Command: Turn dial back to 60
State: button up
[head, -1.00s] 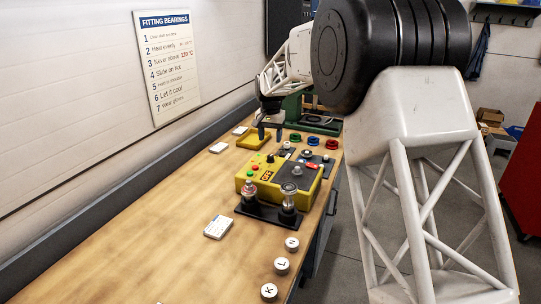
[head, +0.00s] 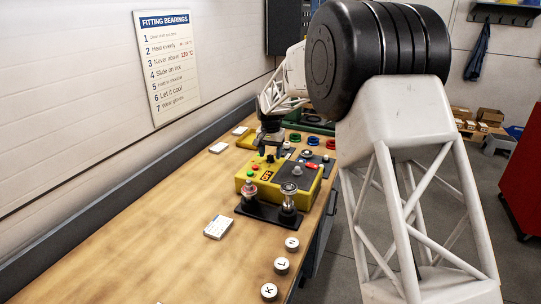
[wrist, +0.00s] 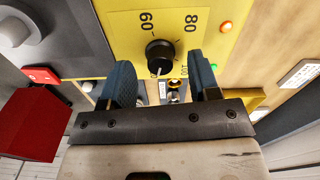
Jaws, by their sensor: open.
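The dial (wrist: 160,55) is a black round knob on the yellow face of a box (wrist: 110,25). My gripper (wrist: 161,72) is open, with one blue-grey finger on each side of the dial. I cannot tell whether the fingers touch it. In the head view, my gripper (head: 269,151) is over the far end of the yellow box (head: 251,187) and partly hides the dial.
A red switch (wrist: 42,75) and lit orange (wrist: 226,27) and green lamps share the box. A black stand (head: 262,211) with two metal posts is in front of it. Coloured rings and white cards lie around. The left of the bench (head: 130,225) is clear.

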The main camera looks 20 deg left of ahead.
jog(key=shift+f, duration=0.4)
jog(key=c, duration=0.9)
